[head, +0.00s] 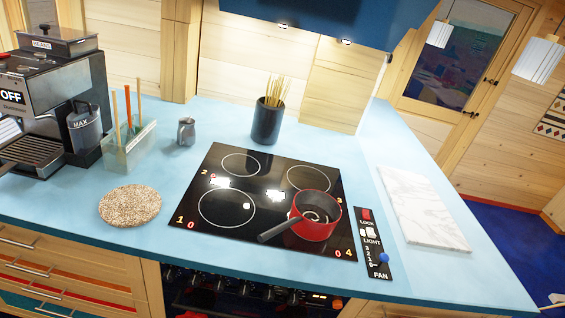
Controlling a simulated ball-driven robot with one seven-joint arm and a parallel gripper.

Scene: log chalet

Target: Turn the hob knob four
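The black glass hob (262,215) is set in the light blue worktop, with four ring zones. The number 4 is printed at its front right corner beside a red 0; a red saucepan (316,222) stands on that front right zone, its dark handle pointing to the front left. A row of dark knobs (245,288) sits on the oven front below the worktop edge, partly in shadow. I cannot read any numbers on them, so I cannot tell which is knob four. My gripper is not in view.
A fan and light panel (373,243) lies right of the hob, then a marble board (422,208). A round cork-like mat (130,205), a utensil holder (129,147) and a coffee machine (58,100) are on the left. The blue hood (330,22) overhangs the back.

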